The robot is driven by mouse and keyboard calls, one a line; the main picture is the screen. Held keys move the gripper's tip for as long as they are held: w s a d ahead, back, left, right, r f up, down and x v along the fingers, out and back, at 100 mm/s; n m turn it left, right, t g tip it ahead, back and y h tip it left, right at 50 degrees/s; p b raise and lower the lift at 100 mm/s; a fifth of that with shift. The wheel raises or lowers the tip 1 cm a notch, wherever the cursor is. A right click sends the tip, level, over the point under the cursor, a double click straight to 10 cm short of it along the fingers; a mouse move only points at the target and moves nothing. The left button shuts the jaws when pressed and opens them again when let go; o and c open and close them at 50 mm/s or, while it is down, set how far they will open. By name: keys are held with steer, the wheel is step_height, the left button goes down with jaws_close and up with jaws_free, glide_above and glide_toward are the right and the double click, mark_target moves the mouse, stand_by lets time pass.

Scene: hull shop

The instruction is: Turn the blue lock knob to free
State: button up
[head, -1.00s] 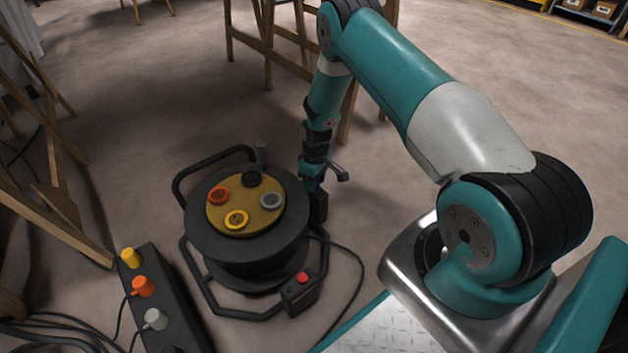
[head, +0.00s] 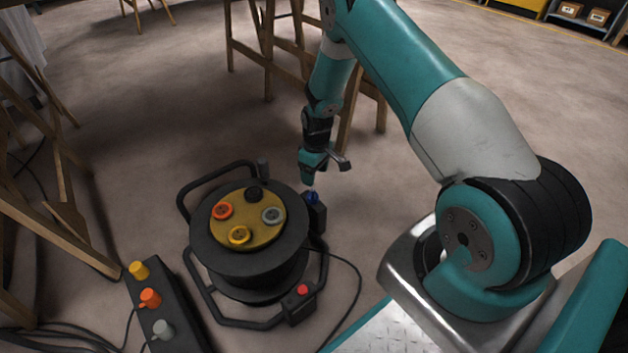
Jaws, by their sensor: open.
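The blue lock knob (head: 312,197) shows on top of a black housing (head: 318,217) at the right side of the cable reel (head: 225,258). The knob is small here, and I cannot tell its turn position. My gripper (head: 311,183) points down just above the knob, apart from it or barely at it; I cannot tell which. It is open and holds nothing that I can see. The reel's yellow face carries orange, yellow, grey and black sockets.
A black power strip (head: 175,318) with yellow, orange and grey plugs lies at the lower left, cables beside it. A red button (head: 302,290) sits on the reel's front box. Wooden trestles (head: 272,50) stand behind and at left. Floor right of the reel is mostly clear.

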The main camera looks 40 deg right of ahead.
step_height(320, 180, up, 8)
steer(key=p, duration=0.2)
steer(key=shift+d+p, duration=0.25)
steer(key=shift+p, duration=0.15)
steer(key=shift+w, duration=0.1)
steer(key=s+a+r+y+p, duration=0.1)
steer(key=s+a+r, duration=0.1)
steer(key=a+r, duration=0.5)
steer(key=s+a+r+n+p, duration=0.1)
steer(key=s+a+r, duration=0.25)
steer(key=r, duration=0.65)
steer(key=s+a+r+y+p, duration=0.1)
steer(key=a+r, duration=0.5)
steer(key=r, duration=0.2)
steer(key=s+a+r+n+p, duration=0.1)
steer(key=s+a+r, duration=0.2)
steer(key=s+r, duration=0.3)
steer(key=s+a+r+y, duration=0.1)
steer(key=s+a+r, duration=0.2)
steer(key=s, duration=0.6)
steer(key=s+a+r+n+p, duration=0.1)
steer(key=s+a+r, duration=0.2)
steer(key=s+r, duration=0.3)
step_height(320, 180, up, 36)
steer(key=s+p, duration=0.1)
steer(key=p, duration=3.7)
steer(key=shift+r, duration=0.15)
